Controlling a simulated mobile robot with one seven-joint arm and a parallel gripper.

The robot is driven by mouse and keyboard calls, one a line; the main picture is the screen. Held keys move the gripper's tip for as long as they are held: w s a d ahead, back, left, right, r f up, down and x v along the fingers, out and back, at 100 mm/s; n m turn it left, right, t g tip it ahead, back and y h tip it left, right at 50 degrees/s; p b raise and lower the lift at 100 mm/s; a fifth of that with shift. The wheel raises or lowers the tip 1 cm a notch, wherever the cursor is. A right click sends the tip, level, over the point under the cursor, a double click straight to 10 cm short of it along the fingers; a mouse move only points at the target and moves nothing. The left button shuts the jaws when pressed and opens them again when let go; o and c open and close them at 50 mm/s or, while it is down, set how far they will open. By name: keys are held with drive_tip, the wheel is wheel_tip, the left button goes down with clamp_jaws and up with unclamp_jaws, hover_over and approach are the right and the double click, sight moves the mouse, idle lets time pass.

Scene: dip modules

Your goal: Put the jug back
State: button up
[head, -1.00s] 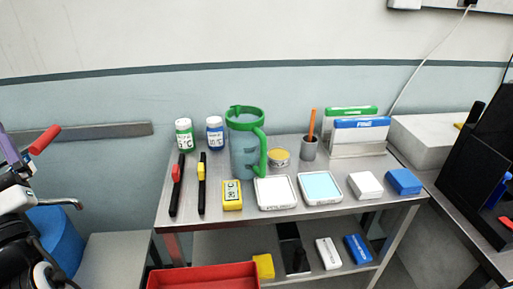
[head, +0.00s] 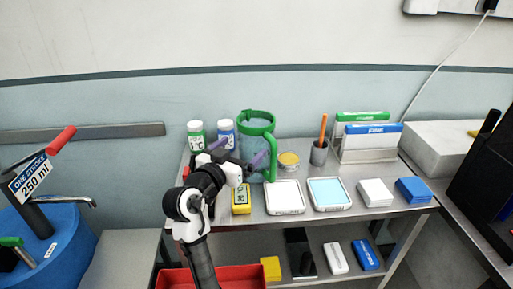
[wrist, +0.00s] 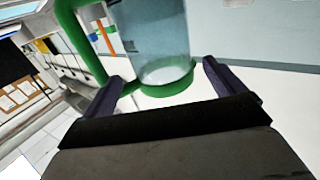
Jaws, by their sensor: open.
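The jug (head: 253,143), clear bluish with a green rim and a green handle on its right, stands upright on the top shelf of the metal trolley (head: 330,207). My gripper (head: 238,153) is open at the jug's front left, its purple fingers on either side of the lower body in the head view. In the wrist view, my gripper (wrist: 160,84) has its fingers spread wide, with the jug (wrist: 152,35) and its green ring showing between and beyond them. I cannot tell whether either finger touches it. My arm hides part of the jug's lower left.
Two capped bottles (head: 226,130) stand behind my gripper. A yellow tin (head: 288,162), a grey cup (head: 319,153) with an orange stick, and white trays (head: 285,197) are to the right. A red bin (head: 240,278) is below. A blue drum (head: 62,245) is at left.

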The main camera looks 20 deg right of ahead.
sight(247, 140)
drive_tip(key=x, duration=0.2)
drive_tip(key=p+x, duration=0.1)
drive_tip(key=r+x, duration=0.1)
drive_tip(key=x, duration=0.1)
drive_tip(key=shift+w+d, duration=0.2)
drive_tip(key=shift+d, duration=0.15)
drive_tip(key=shift+w+d+f, duration=0.1)
drive_tip(key=shift+w+d, duration=0.15)
drive_tip(key=shift+w, duration=0.05)
drive_tip(key=c, duration=1.2)
